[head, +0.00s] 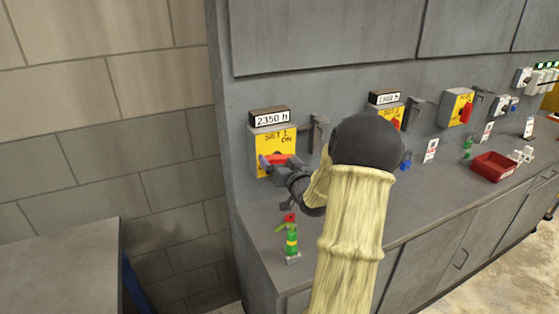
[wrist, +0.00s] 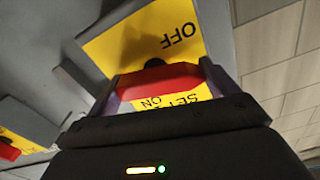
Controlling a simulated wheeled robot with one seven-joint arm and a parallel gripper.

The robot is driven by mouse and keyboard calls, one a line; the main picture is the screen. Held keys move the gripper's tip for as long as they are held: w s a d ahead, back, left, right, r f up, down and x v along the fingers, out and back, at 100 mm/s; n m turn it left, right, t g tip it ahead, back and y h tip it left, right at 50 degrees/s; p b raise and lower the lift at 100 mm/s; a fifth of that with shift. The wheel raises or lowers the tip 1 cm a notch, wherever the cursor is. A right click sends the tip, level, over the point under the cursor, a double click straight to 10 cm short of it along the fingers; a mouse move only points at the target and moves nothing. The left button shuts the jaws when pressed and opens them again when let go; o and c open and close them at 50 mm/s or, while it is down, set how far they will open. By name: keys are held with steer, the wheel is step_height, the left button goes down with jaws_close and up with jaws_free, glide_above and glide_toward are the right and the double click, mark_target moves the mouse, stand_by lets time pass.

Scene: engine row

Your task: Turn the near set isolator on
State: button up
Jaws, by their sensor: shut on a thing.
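The near set isolator (head: 259,140) is a grey box with a yellow plate marked SET 1 and ON at the top, under an hour meter (head: 269,117) reading 2350 h. Its red handle (head: 280,159) lies roughly level across the plate. My gripper (head: 274,165) is at the plate's lower part, shut on the handle. In the wrist view the picture is upside down: the red handle (wrist: 158,80) spans between my two fingers, with OFF on one side of it and SET 1 ON on the other. My wrist hides part of the lower plate in the head view.
More isolators (head: 457,106) stand along the wall to the right. A green and yellow figure-like item with a red top (head: 291,237) stands on the bench below. A red tray (head: 493,167) is further right. A grey lever (head: 317,132) sits beside the near box.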

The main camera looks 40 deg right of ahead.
steer(key=m+p, duration=0.2)
steer(key=m, duration=0.2)
steer(key=shift+r, duration=0.2)
steer(key=m+p, duration=0.2)
steer(key=m, duration=0.2)
steer(key=shift+d+r, duration=0.1)
steer(key=m+p, duration=0.3)
steer(key=m, duration=0.2)
steer(key=shift+s+d, duration=0.1)
steer(key=shift+m+p, duration=0.45)
steer(key=shift+m, duration=0.75)
steer(key=o, duration=0.8)
